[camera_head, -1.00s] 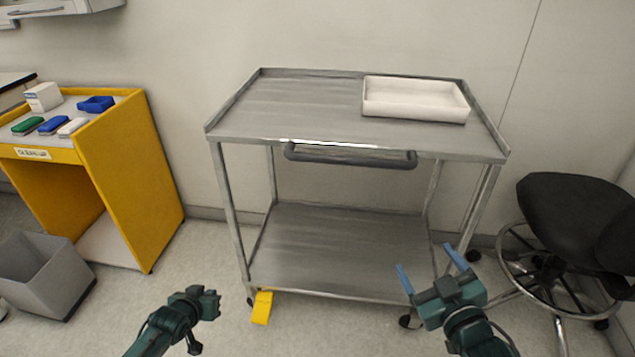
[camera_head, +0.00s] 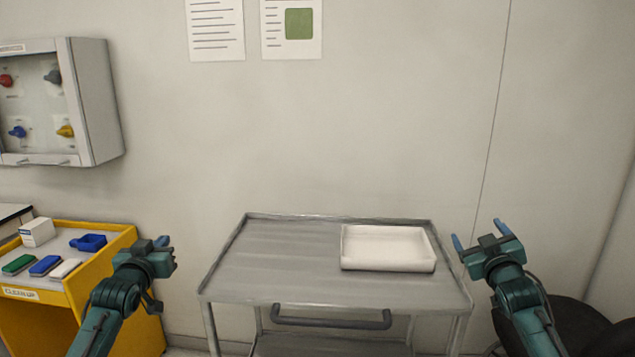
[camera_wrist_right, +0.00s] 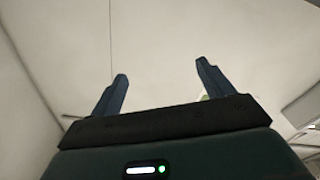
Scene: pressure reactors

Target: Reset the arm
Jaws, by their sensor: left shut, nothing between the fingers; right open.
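My left gripper (camera_head: 163,241) is shut and empty in the head view, in front of the right edge of the yellow clean-up stand. My right gripper (camera_head: 479,235) is open and empty, just right of the metal cart. In the right wrist view its two blue fingers (camera_wrist_right: 160,80) are spread apart with nothing between them, against a pale wall or ceiling. Neither gripper is seen touching anything.
A metal cart (camera_head: 285,255) stands ahead with a white tray (camera_head: 388,268) on its top. The yellow stand (camera_head: 125,240) holds brushes, a blue scoop and a white box. A wall cabinet (camera_head: 95,100) hangs at left. A dark stool (camera_head: 580,325) is at lower right.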

